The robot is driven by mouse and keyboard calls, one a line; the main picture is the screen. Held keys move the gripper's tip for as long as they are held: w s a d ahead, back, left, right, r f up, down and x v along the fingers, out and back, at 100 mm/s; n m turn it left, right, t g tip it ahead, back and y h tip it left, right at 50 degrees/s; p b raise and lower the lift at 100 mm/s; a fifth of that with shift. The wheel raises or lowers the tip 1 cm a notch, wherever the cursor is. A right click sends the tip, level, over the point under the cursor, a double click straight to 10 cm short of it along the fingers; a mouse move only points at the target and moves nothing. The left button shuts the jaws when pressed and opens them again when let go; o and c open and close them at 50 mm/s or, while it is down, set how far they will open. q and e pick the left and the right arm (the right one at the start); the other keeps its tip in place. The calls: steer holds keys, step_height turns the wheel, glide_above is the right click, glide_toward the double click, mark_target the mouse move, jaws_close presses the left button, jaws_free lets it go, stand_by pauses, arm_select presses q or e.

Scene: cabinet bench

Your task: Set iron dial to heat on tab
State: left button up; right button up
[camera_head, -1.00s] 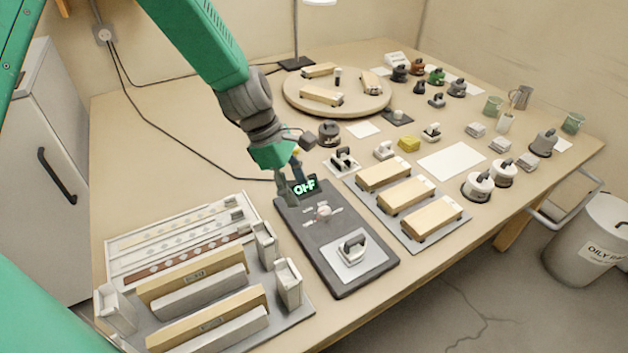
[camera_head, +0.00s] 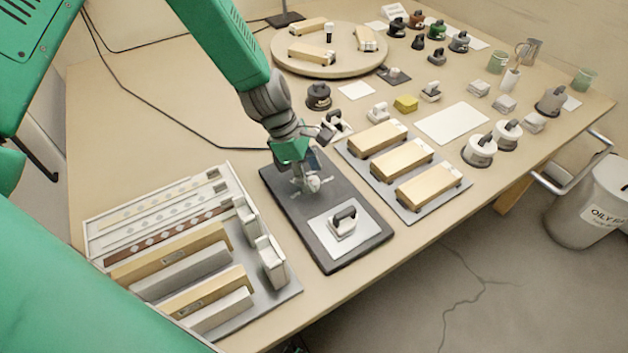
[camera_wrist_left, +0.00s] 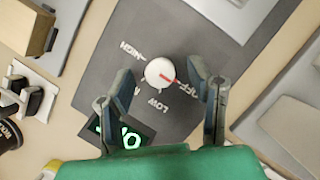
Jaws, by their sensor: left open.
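The white round dial (camera_wrist_left: 158,72) sits on a dark grey board (camera_head: 348,258). Its red pointer points at the OFF label. HIGH and LOW labels are also around it, and another label is partly covered by a finger. My left gripper (camera_head: 308,187) is open over the dial. In the left wrist view its fingers (camera_wrist_left: 160,80) stand on either side of the knob; I cannot tell whether they touch it. A small display with green characters (camera_wrist_left: 125,137) is partly hidden by the gripper. A small iron (camera_head: 343,222) stands on a light plate on the board. My right gripper is out of view.
A rack with wooden and grey bars (camera_head: 185,265) stands left of the board. A grey tray with wooden blocks (camera_head: 408,213) lies close on its right. A round wooden turntable (camera_head: 297,64) and several small irons are farther back.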

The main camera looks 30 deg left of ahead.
arm_select(q)
steer(key=shift+x, duration=0.85)
steer(key=shift+a+f, duration=0.15)
steer(key=shift+a, duration=0.35)
steer(key=shift+d, duration=0.2)
jaws_close()
steer(key=shift+d, duration=0.15)
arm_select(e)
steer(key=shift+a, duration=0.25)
